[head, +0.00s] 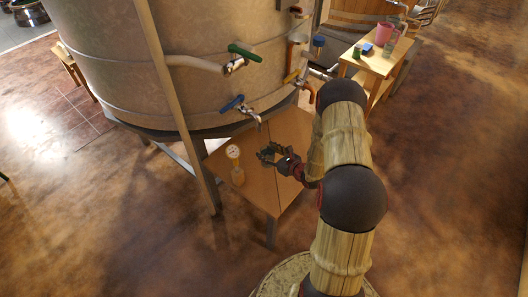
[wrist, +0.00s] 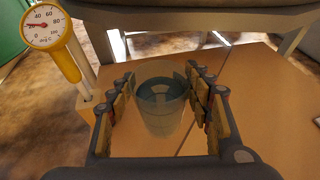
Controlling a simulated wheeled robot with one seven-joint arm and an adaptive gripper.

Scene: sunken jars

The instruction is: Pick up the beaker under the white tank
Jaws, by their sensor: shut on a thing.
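The large pale tank (head: 120,70) stands on a metal frame, and a small wooden table (head: 270,195) stands below its taps. The clear beaker (wrist: 160,112) shows in the wrist view, upright between my fingers. My gripper (head: 268,154) is low over the table, under the blue-handled tap, and is shut on the beaker. In the wrist view the gripper (wrist: 160,100) has a finger on each side of the glass. The beaker is too small and blended to make out in the head view. I cannot tell whether its base touches the tabletop.
A yellow dial thermometer (head: 235,165) stands on the table left of my gripper; it also shows in the wrist view (wrist: 48,30). Taps with blue (head: 232,103) and green (head: 244,52) handles stick out above. Another table (head: 380,62) with small containers stands at the upper right.

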